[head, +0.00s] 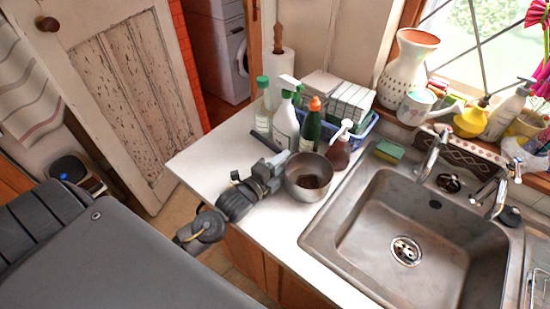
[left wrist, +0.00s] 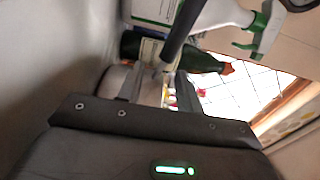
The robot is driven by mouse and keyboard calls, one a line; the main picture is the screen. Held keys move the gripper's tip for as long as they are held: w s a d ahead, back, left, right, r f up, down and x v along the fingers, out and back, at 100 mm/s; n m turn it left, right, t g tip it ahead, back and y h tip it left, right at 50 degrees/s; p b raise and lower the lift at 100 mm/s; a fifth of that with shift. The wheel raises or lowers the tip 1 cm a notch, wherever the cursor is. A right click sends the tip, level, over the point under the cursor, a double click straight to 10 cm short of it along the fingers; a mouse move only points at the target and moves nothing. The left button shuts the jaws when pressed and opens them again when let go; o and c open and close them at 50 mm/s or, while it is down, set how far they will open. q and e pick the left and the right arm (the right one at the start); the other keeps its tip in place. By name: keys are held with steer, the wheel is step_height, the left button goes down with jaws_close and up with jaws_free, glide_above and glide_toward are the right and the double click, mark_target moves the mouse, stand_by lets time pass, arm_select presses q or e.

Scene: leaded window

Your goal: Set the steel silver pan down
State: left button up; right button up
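The steel silver pan (head: 309,184) is upright at the white counter, close to the sink's left edge. Its dark handle (head: 265,141) points to the upper left, toward the bottles. I cannot tell if its base fully touches the counter. My left gripper (head: 277,168) is at the pan's left side, by the root of the handle. In the left wrist view, the fingers (left wrist: 158,88) stand apart with background showing between them, and the handle (left wrist: 180,32) runs up from near the fingertips. Contact with the pan is unclear. My right gripper is out of view.
A spray bottle (head: 286,123), a green bottle (head: 310,130) and a soap pump bottle (head: 339,152) stand just behind the pan. The steel sink (head: 345,222) lies to the right. The counter (head: 280,236) is clear in front of the pan.

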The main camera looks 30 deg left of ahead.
arm_select(q)
steer(key=shift+s, duration=0.25)
steer(key=s+b, duration=0.1)
steer(key=s, duration=0.2)
steer(key=s+a+b, duration=0.1)
steer(key=s, duration=0.3)
steer(key=s+a+b, duration=0.1)
steer(key=s, duration=0.2)
steer(key=shift+s+f, duration=0.1)
steer(key=shift+s, duration=0.05)
steer(key=shift+s+a, duration=0.1)
steer(key=shift+s, duration=0.45)
